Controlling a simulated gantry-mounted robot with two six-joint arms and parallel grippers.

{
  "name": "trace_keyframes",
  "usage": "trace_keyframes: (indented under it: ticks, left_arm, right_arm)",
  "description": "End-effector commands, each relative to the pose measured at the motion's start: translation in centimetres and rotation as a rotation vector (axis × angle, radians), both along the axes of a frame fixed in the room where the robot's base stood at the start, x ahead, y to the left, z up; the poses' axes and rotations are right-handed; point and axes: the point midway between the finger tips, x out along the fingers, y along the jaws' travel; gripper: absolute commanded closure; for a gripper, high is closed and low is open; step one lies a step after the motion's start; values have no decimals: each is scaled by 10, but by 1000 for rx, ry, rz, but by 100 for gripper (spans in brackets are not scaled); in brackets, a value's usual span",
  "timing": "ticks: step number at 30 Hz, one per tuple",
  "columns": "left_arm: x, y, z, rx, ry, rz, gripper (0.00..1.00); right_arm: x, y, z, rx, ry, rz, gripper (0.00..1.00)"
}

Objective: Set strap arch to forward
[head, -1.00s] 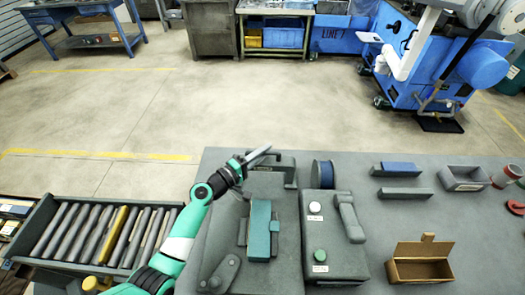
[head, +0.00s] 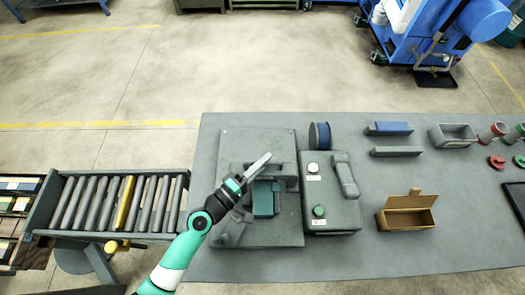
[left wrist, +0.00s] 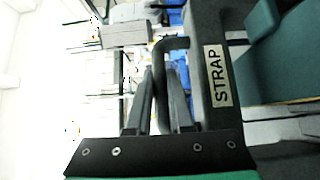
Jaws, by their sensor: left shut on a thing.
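The strap arch (head: 284,170) is a grey bar across a grey base plate (head: 262,138). It stands over the far end of a teal block (head: 265,201), with bare plate behind it. In the left wrist view the arch (left wrist: 207,35) bears a STRAP label (left wrist: 217,76) and has a dark bent handle (left wrist: 172,43). My left gripper (head: 262,163) is at the arch, and in the left wrist view its fingers (left wrist: 165,95) are shut around the handle. My right gripper is not in view.
A grey box (head: 331,195) with a white and a green button stands right of the plate. A roller conveyor (head: 110,203) is at the left. A blue spool (head: 320,135), an open brown box (head: 407,213) and a grey bin (head: 453,136) sit on the bench, with free room between them.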

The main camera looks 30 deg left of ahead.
Motion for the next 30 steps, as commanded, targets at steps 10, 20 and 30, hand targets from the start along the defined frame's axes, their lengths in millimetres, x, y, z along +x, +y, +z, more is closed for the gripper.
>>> trace_keyframes:
  ticks: [10, 20, 30]
  left_arm:
    - [0, -2, 3, 0, -5, -6, 69]
    - [0, -1, 2, 0, -3, -4, 50]
    - [-12, 2, 0, 0, -1, -2, 50]
  right_arm:
    - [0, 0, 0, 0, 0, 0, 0]
    - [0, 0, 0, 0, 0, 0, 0]
    - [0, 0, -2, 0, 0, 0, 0]
